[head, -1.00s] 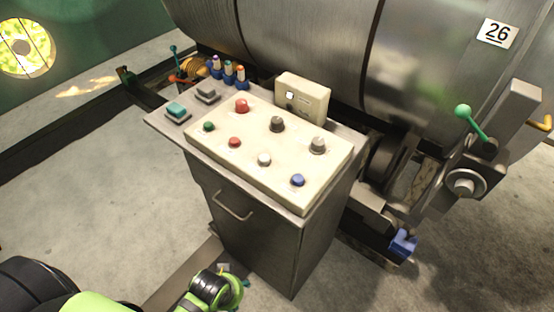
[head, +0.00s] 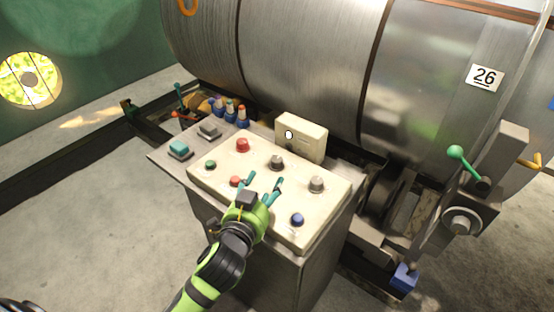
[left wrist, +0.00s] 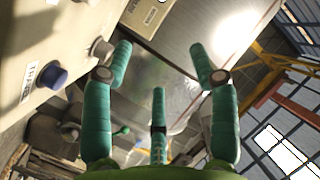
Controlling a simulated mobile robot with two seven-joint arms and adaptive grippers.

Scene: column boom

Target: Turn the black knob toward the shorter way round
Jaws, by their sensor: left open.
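Two knobs stand on the cream control panel (head: 215,175) in the head view. The upper one (head: 277,162), with a dark grey body, best matches the black knob. The other (head: 316,184) is lighter grey, to its lower right. My left gripper (head: 264,182) is open and empty over the panel, its teal fingers just below the darker knob, apparently apart from it. In the left wrist view the open fingers (left wrist: 161,52) show nothing between them. A grey knob (left wrist: 102,48) is left of them; I cannot tell which knob it is. My right gripper is not in view.
Red (head: 242,145), green (head: 210,165) and blue (head: 297,219) buttons sit on the panel. A cream box (head: 306,140) rises behind it. A large metal drum (head: 310,60) stands beyond. A green-knobbed lever (head: 455,152) is at the right.

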